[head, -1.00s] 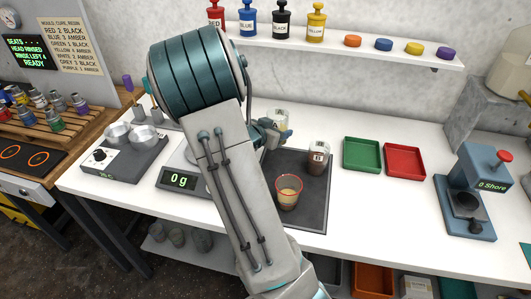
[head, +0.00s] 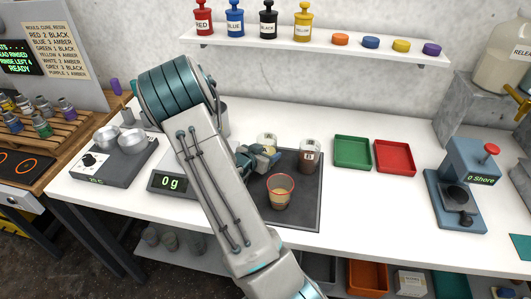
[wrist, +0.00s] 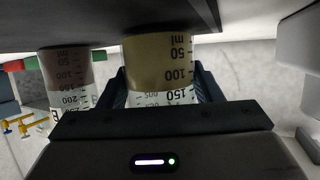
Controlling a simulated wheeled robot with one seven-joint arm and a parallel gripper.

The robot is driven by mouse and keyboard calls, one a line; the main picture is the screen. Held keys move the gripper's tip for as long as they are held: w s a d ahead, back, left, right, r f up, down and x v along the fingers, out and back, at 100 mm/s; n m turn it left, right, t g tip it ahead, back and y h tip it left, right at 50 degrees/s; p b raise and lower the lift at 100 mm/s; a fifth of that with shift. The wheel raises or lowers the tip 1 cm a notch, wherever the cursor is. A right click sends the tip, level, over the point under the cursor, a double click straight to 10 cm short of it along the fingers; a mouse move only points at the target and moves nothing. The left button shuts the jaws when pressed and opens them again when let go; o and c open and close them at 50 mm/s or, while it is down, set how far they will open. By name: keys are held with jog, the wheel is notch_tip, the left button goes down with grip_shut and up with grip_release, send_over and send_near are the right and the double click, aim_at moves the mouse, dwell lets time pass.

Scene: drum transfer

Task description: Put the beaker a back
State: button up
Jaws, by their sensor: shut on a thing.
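Beaker a (head: 267,141), clear with pale amber liquid, is at the back left of the dark mat (head: 308,205). My gripper (head: 258,156) is shut on it from the front left. In the wrist view, the graduated beaker a (wrist: 158,65) sits between the two dark fingers (wrist: 160,92). It looks upright. I cannot tell whether its base touches the mat. Its letter is not readable, and the gripper hides its lower part in the head view.
A beaker of brown liquid (head: 309,158) stands close to the right. A red-rimmed cup (head: 281,194) stands in front on the mat. Green tray (head: 353,167) and red tray (head: 394,171) lie further right. The scale (head: 172,183) is left, partly behind my arm.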

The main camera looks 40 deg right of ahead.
jog(key=shift+f, duration=0.2)
jog(key=o, duration=1.1)
jog(key=shift+o, duration=0.2)
jog(key=shift+r, duration=0.1)
